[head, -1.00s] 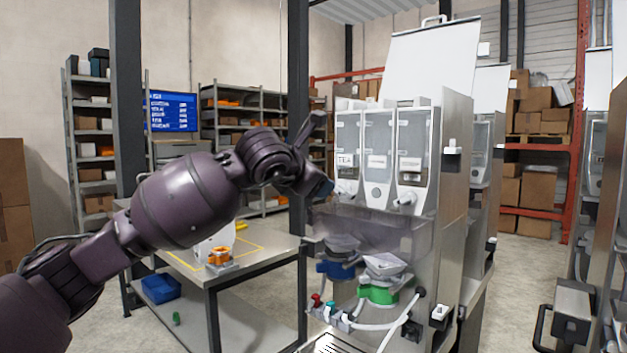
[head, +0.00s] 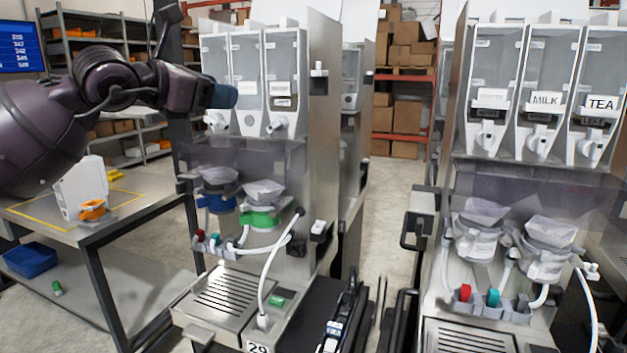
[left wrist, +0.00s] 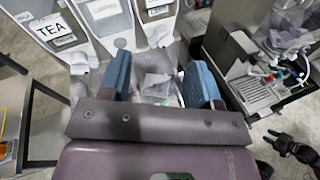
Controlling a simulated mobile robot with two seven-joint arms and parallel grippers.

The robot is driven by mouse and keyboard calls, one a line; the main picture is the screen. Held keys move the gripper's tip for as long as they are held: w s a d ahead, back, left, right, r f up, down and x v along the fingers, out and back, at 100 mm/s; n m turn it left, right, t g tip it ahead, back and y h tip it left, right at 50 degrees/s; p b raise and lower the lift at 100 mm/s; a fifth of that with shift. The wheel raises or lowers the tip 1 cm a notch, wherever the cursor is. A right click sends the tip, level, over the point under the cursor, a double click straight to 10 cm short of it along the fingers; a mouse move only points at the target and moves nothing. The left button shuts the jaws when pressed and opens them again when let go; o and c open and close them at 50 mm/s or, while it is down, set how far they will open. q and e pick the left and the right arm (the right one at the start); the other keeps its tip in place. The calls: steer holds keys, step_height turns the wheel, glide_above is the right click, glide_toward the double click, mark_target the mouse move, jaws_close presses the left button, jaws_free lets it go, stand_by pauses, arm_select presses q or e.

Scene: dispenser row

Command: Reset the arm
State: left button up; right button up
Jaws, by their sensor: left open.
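My left arm comes in from the left in the head view. Its gripper (head: 222,96) has blue fingertips and is in front of the left dispenser machine (head: 318,130), overlapping its clear canisters in the picture. In the left wrist view the two blue fingers (left wrist: 160,82) stand apart with nothing held between them. Behind them are the canister fronts, one labelled TEA (left wrist: 52,28), and a blurred funnel area.
A second dispenser machine (head: 460,185) with MILK and TEA labels stands at the right. A worktable (head: 150,208) at the left holds a white and orange item (head: 88,195), with a blue bin (head: 30,260) on its lower shelf. Open floor (head: 385,170) shows between the machines.

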arm_select(q)
steer(key=s+d+g+h, duration=0.3)
steer(key=s+d+h, duration=0.1)
steer(key=d+h, duration=0.25)
steer(key=s+a+f+n+t+y, duration=0.1)
steer(key=a+f+n+t+y, duration=0.25)
steer(key=f+n, duration=0.85)
steer(key=a+f+n+t+y, duration=0.3)
steer(key=a+f+n+y, duration=0.1)
steer(key=f+n, duration=0.7)
steer(key=s+a+f+n+t+y, duration=0.1)
steer(key=a+f+n+t+y, duration=0.25)
steer(key=f+n, duration=0.85)
steer(key=s+a+f+n+g+y, duration=0.25)
steer(key=s+f, duration=0.25)
steer(key=f, duration=0.3)
steer(key=s+a+f+n+g+y, duration=0.1)
steer(key=s+f+n, duration=0.3)
steer(key=f, duration=0.4)
steer(key=s+a+f+n+g+y, duration=0.1)
steer(key=s+f+n+g, duration=0.1)
steer(key=s+f, duration=0.5)
steer(key=s+a+f+n+g+y, duration=0.1)
steer(key=s+f+n+g, duration=0.1)
steer(key=s+f, duration=0.5)
steer(key=s, duration=0.6)
steer(key=shift+s+a+f+g, duration=0.2)
steer(key=shift+s+g, duration=0.1)
steer(key=shift+g, duration=0.05)
steer(key=shift+c, duration=0.4)
